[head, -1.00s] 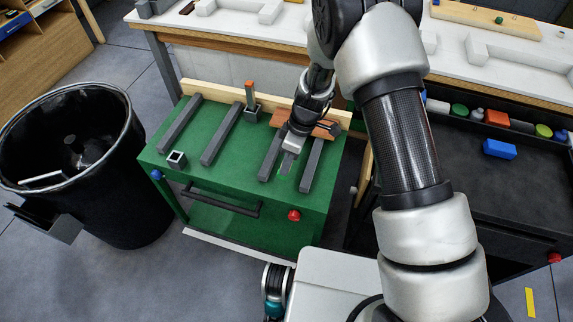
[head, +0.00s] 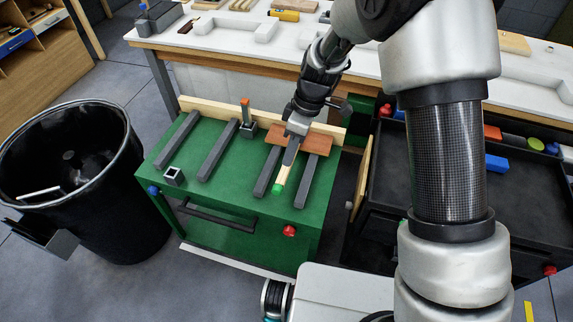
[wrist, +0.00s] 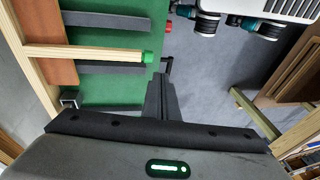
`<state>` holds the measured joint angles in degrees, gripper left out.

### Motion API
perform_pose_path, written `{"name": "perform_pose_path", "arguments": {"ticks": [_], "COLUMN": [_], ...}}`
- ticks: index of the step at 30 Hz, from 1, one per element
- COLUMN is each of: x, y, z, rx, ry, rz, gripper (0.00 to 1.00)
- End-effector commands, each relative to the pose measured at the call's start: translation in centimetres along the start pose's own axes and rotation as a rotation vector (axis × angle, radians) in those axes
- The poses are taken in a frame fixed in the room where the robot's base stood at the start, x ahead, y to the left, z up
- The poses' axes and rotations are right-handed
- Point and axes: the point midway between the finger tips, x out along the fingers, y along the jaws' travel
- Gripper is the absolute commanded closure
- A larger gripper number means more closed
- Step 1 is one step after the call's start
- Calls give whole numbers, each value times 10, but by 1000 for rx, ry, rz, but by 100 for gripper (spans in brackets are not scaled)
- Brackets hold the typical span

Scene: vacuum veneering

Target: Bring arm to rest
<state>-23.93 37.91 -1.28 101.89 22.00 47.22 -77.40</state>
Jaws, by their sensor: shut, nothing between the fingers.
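My gripper (head: 290,156) is shut and empty, in front of the brown board on the green bench (head: 225,195). In the wrist view its dark fingers (wrist: 160,88) are together, with nothing between them. A pale wooden stick with a green end (head: 278,186) shows just beyond the fingertips in the head view. In the wrist view the stick (wrist: 95,53) lies across the brown board (wrist: 52,70), apart from the fingers. My gripper hides part of the stick in the head view. The brown board (head: 316,142) lies across the grey bars.
A black bin (head: 120,200) stands at the left. A white-topped table (head: 225,40) runs along the back. A dark tray cart (head: 385,205) with coloured items is at the right. A small clamp with an orange top (head: 246,112) stands on the bench.

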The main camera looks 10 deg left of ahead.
Motion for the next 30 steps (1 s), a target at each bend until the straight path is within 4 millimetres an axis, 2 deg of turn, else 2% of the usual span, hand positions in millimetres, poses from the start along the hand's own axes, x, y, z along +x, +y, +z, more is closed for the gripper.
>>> {"name": "perform_pose_path", "arguments": {"ticks": [3, 10, 13, 14, 16, 20, 21, 24, 27, 30], "x": [-8, -12, -31, -41, -74, -147, -168, -214, -251, -280], "y": [-1, -2, -3, -4, -9, -29, -38, -62, -91, -122], "z": [0, 1, 4, 7, 16, 45, 55, 82, 109, 137], "rx": [0, 3, 40, 61, 134, 329, 395, 561, 726, 893], "ry": [0, 0, 7, 10, 20, 51, 64, 98, 142, 193], "rz": [0, 2, 24, 36, 75, 172, 203, 282, 362, 442], "gripper": [100, 100, 100, 100, 100, 100, 100, 100, 100, 100]}}
